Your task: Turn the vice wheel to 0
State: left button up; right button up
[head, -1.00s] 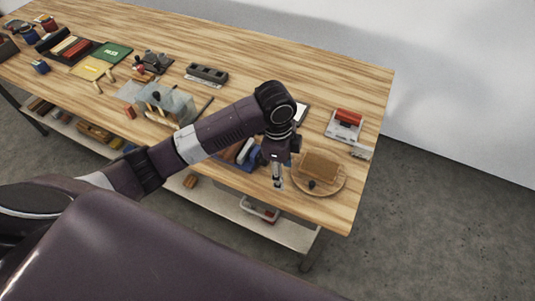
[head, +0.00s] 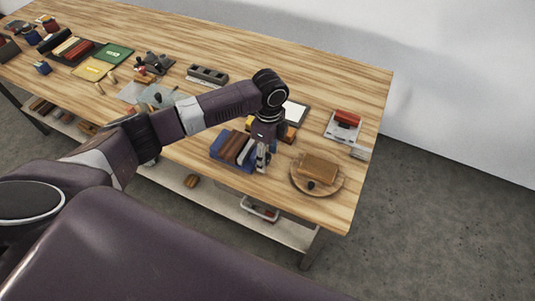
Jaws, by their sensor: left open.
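My left gripper (head: 264,159) points down at the right part of the wooden bench, beside the right end of a blue rack of blocks (head: 229,147). It is open and appears empty; I cannot tell whether it touches the rack. To its right is a round wooden board (head: 326,191) with a brown block (head: 318,168) and a small dark knob (head: 311,184). I cannot identify a vice wheel for certain or read any number. A small grey device (head: 155,62) stands farther back left, too small to make out. My right gripper is not in view.
A white device with a red top (head: 346,119) stands near the bench's right end. A white sheet (head: 295,112) lies behind my wrist. A grey slotted block (head: 207,74), green box (head: 114,52) and tools fill the left. The bench's back strip is clear.

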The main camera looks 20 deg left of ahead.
pick_arm(q)
jog(key=shift+f, duration=0.2)
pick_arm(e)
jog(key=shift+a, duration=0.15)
pick_arm(q)
jog(key=shift+c, duration=0.6)
jog(key=c, duration=1)
jog(key=shift+s+r+t+p, duration=0.15)
jog(key=shift+s+t+p, duration=0.15)
jog(key=shift+t+p, duration=0.75)
jog(key=shift+c, duration=0.2)
jog(key=shift+s+t+p, duration=0.15)
jog(key=shift+t+p, duration=0.4)
jog(key=shift+p, duration=0.15)
jog(key=shift+s+f+t, duration=0.15)
jog(key=shift+f+t, duration=0.15)
jog(key=shift+t, duration=1.5)
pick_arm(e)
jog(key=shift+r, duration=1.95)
pick_arm(q)
jog(key=o, duration=1.2)
jog(key=shift+c, duration=0.2)
